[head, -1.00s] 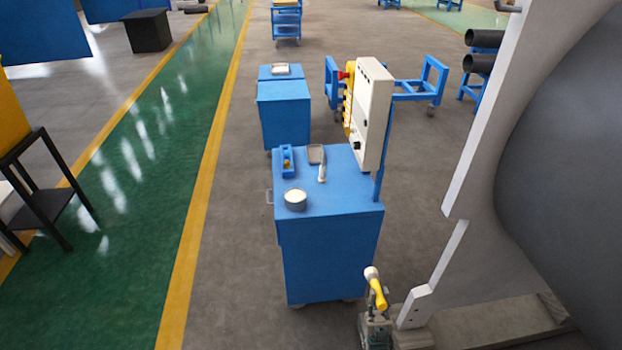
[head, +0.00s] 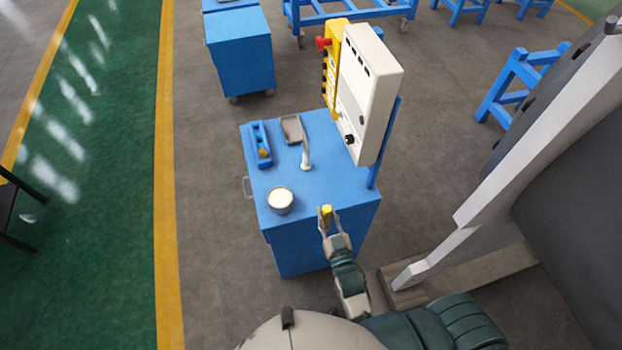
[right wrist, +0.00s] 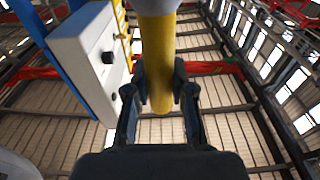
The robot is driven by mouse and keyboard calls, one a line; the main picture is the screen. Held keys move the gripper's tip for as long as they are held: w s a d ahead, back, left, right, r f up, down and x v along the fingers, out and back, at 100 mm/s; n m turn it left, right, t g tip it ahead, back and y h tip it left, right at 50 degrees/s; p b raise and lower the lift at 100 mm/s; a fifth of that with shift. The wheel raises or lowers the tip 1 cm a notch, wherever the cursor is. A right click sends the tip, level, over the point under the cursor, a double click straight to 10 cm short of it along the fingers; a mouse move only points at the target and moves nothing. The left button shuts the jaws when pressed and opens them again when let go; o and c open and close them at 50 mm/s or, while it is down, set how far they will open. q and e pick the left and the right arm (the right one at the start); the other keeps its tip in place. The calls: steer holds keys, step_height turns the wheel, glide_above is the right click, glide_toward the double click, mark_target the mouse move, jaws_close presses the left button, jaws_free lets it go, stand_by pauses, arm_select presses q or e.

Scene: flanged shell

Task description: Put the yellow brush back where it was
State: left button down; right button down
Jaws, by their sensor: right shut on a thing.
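My right gripper (head: 329,222) is shut on the yellow brush (head: 327,213), at the near right edge of the blue cabinet top (head: 331,166). I cannot tell its height over the top from the head view. In the right wrist view the brush (right wrist: 160,60) is a yellow handle with a whitish upper part, cut off by the frame's top. Both fingers of the gripper (right wrist: 160,88) press on the handle from the sides. My left gripper is not in view.
On the cabinet are a white-topped round tin (head: 280,199), a blue holder (head: 260,144), a grey pan (head: 291,129) and a pale upright tool (head: 306,155). A control box (head: 366,88) rises at the right. A grey flanged shell (head: 570,180) stands further right.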

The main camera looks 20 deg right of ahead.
steer(key=shift+w+d+r+g, duration=0.1)
steer(key=shift+w+g, duration=0.05)
steer(key=shift+g, duration=0.15)
steer(key=w+f+p, duration=0.1)
steer(key=w+f, duration=0.1)
steer(key=w, duration=0.5)
steer(key=w+d+f, duration=0.1)
steer(key=w+f, duration=0.2)
steer(key=w, duration=0.5)
steer(key=shift+w+p, duration=0.3)
steer(key=shift+p, duration=0.1)
steer(key=shift+f, duration=0.2)
steer(key=c, duration=1)
jaws_free()
steer(key=shift+r, duration=0.15)
steer(key=s+b, duration=0.1)
steer(key=s, duration=1.1)
steer(key=shift+d+f, duration=0.15)
steer(key=shift+f, duration=0.2)
